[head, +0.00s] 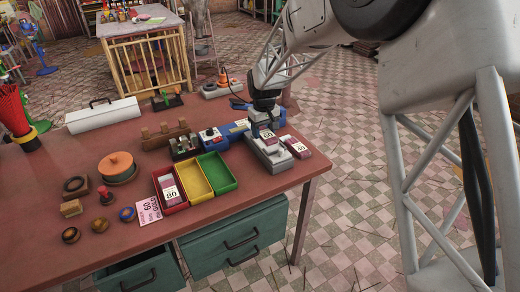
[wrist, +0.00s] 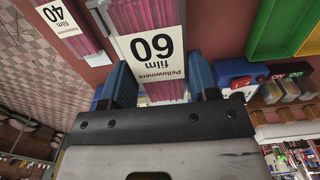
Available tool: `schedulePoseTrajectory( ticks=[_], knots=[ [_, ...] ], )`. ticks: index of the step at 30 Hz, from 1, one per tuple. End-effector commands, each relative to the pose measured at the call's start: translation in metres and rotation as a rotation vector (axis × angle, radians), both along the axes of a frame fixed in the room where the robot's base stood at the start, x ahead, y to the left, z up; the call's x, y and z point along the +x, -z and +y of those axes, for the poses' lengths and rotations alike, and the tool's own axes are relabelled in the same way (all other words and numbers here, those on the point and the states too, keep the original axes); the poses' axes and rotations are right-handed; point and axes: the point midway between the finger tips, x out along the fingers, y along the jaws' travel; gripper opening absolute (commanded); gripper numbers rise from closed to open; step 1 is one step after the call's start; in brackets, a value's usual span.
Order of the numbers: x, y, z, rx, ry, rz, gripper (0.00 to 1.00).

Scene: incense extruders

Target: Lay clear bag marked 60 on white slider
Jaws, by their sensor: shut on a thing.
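The clear bag marked 60 (head: 267,134) has pink sticks inside and a white label; its label fills the upper middle of the wrist view (wrist: 152,46). My gripper (head: 265,118) is shut on this bag, with one blue finger on each side of it in the wrist view (wrist: 161,84). The pale grey-white slider (head: 272,160) lies directly under the bag near the table's right edge. Whether the bag touches the slider or hangs just above it, I cannot tell. The gripper partly hides the bag's far end.
A bag marked 40 (head: 297,148) lies close on the slider's right. A bag marked 80 (head: 170,190) is in the red tray (head: 184,207), beside yellow (head: 194,178) and green trays (head: 217,172). A blue machine (head: 212,139) stands left of the gripper. A pink order card (head: 148,211) lies in front.

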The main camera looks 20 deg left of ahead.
Motion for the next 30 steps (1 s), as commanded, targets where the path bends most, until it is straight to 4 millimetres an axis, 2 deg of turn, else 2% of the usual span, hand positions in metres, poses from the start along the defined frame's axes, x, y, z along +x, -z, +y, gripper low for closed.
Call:
schedulePoseTrajectory(
  ticks=[3,9,30],
  knots=[
    [0.022,-0.005,0.0,0.001,0.001,-0.001,0.31],
    [0.038,-0.011,0.001,0.001,0.0,-0.001,0.31],
    [0.039,-0.005,0.001,-0.001,0.0,0.001,0.31]
  ],
)
